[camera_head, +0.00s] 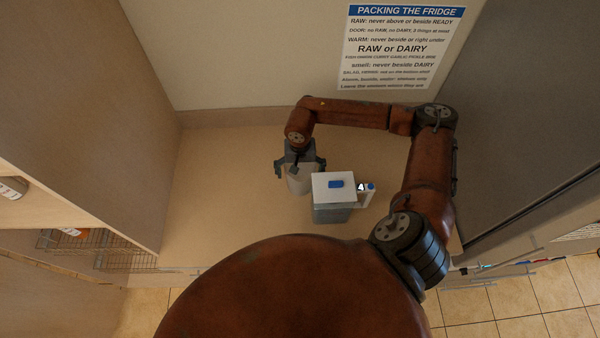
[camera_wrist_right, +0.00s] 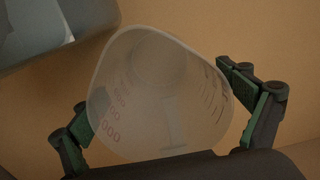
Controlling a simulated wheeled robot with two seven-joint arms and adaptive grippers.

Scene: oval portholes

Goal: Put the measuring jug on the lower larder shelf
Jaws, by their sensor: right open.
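The measuring jug (camera_wrist_right: 160,95) is a translucent, pale cup with red and dark markings. In the wrist view it stands between the two fingers of my right gripper (camera_wrist_right: 166,122), which is open. A gap shows at the right finger; whether the left finger touches the jug I cannot tell. In the head view the jug (camera_head: 298,184) is on the counter, partly hidden under my right gripper (camera_head: 300,168). A wooden cabinet at the left has a pale shelf (camera_head: 40,211); I cannot tell whether this is the lower larder shelf. My left gripper is not in view.
A grey container with a white lid (camera_head: 334,186), blue knob and side handle stands close to the jug's right. Wire baskets (camera_head: 85,241) are at the lower left. A tall grey appliance (camera_head: 520,110) bounds the right. The counter (camera_head: 215,190) left of the jug is clear.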

